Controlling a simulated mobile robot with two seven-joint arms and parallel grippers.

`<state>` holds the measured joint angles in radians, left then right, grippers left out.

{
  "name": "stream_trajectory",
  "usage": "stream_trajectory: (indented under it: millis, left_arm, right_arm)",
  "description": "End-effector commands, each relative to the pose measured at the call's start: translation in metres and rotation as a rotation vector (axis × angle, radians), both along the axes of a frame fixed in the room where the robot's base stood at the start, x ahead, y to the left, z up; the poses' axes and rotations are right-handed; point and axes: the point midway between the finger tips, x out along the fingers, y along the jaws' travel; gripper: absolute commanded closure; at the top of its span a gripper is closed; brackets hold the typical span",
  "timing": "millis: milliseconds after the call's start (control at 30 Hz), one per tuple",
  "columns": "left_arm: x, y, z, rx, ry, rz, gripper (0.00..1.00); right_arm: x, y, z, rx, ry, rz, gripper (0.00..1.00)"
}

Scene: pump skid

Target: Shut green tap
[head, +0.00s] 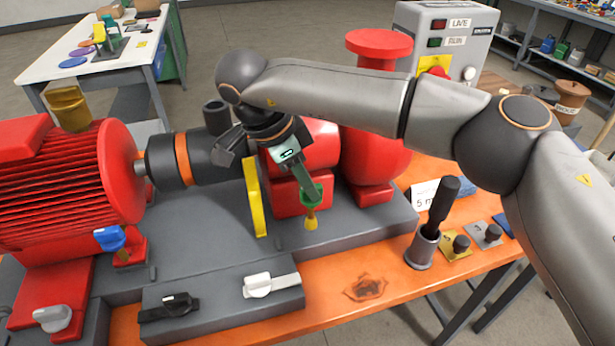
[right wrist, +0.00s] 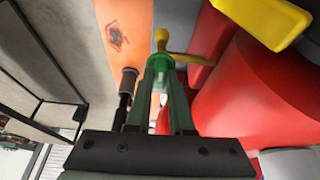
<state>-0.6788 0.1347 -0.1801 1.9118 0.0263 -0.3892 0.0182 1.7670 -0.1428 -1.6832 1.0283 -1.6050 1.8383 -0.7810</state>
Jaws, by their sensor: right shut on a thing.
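The green tap (head: 313,194) sits on a yellow fitting (head: 311,221) at the front of the red pump, above the grey skid. My right gripper (head: 308,187) reaches down to it from above and is shut on the green tap. In the right wrist view the green tap (right wrist: 160,63) lies between the fingertips (right wrist: 161,75), with the yellow fitting just beyond. The fingers partly cover the tap, so I cannot tell its exact handle angle. My left gripper is not in view.
A yellow guard plate (head: 255,198) stands close left of my right gripper. A blue tap (head: 110,238), a white tap (head: 258,285) and a black tap (head: 170,307) are on the skid. A grey holder with a black-handled tool (head: 422,250) stands on the orange bench (head: 365,290).

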Motion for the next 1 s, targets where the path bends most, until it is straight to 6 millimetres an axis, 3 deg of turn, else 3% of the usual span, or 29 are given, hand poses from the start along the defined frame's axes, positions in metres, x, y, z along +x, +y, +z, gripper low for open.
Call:
stream_trajectory:
  millis: [567,600,867,1000]
  left_arm:
    - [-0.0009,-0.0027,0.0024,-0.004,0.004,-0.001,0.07]
    - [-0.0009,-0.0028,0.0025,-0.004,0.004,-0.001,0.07]
    - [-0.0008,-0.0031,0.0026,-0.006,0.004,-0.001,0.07]
    - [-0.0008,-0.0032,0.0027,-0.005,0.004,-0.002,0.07]
  right_arm:
    - [0.0016,-0.0013,0.0015,-0.001,-0.004,-0.041,1.0]
    - [0.0016,-0.0013,0.0015,-0.001,-0.004,-0.041,0.79]
    - [0.001,-0.0006,0.0007,0.0,-0.003,-0.037,0.5]
    - [0.0006,-0.0003,0.0003,0.0,-0.001,-0.035,0.5]
